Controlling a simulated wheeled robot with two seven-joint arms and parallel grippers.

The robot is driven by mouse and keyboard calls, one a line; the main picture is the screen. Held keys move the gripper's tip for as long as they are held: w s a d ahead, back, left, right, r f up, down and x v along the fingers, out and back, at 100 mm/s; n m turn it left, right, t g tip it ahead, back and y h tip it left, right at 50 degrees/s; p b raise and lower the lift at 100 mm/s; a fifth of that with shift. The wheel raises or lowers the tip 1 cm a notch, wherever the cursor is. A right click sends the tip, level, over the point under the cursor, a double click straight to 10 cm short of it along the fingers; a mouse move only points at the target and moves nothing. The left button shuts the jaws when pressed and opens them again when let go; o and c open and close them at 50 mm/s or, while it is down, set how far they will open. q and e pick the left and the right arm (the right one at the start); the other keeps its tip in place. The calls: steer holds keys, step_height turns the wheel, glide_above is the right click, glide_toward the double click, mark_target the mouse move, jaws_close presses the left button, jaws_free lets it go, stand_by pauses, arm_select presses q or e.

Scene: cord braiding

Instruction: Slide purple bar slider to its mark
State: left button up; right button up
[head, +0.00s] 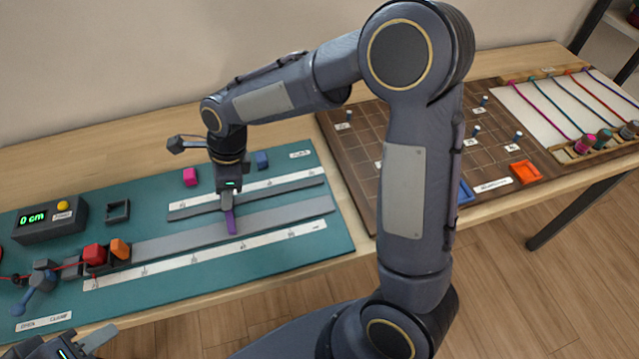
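The purple bar slider (231,223) stands on the long grey bar (180,238) of the teal board, right of the bar's middle. A white scale strip (205,255) with small marks runs along the near side of this bar. My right gripper (229,200) points down directly over the purple slider, at its top. Its fingertips are too small and covered to tell whether they grip it. My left gripper (75,347) is at the bottom left corner, partly cut off, away from the slider; its fingers are unclear.
A second, shorter grey bar (290,187) with its own scale lies behind. A display box (48,220) reads 0 cm. Red (94,254) and orange (120,249) blocks sit at the bar's left end. My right arm hides part of the brown grid board (352,160).

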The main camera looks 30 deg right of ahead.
steer(key=shift+a+p+v, duration=0.2)
steer(key=shift+p+v, duration=0.95)
steer(key=shift+v, duration=0.2)
steer(key=shift+a+p+v, duration=0.25)
steer(key=shift+p+v, duration=0.9)
steer(key=shift+v, duration=0.15)
steer(key=shift+w+r, duration=0.1)
steer(key=s+d+r+n+t+y, duration=0.1)
steer(key=s+d+r+n+t, duration=0.1)
steer(key=s+d+r+n, duration=0.35)
steer(key=s+d+r+n+t, duration=0.1)
steer(key=s+d+r+n, duration=0.2)
steer(key=s+d+n, duration=0.5)
steer(key=s+n+t, duration=0.1)
steer(key=s+n, duration=0.4)
steer(key=s, duration=0.3)
steer(key=shift+d+f+n+t, duration=0.35)
steer(key=shift+d+t, duration=0.05)
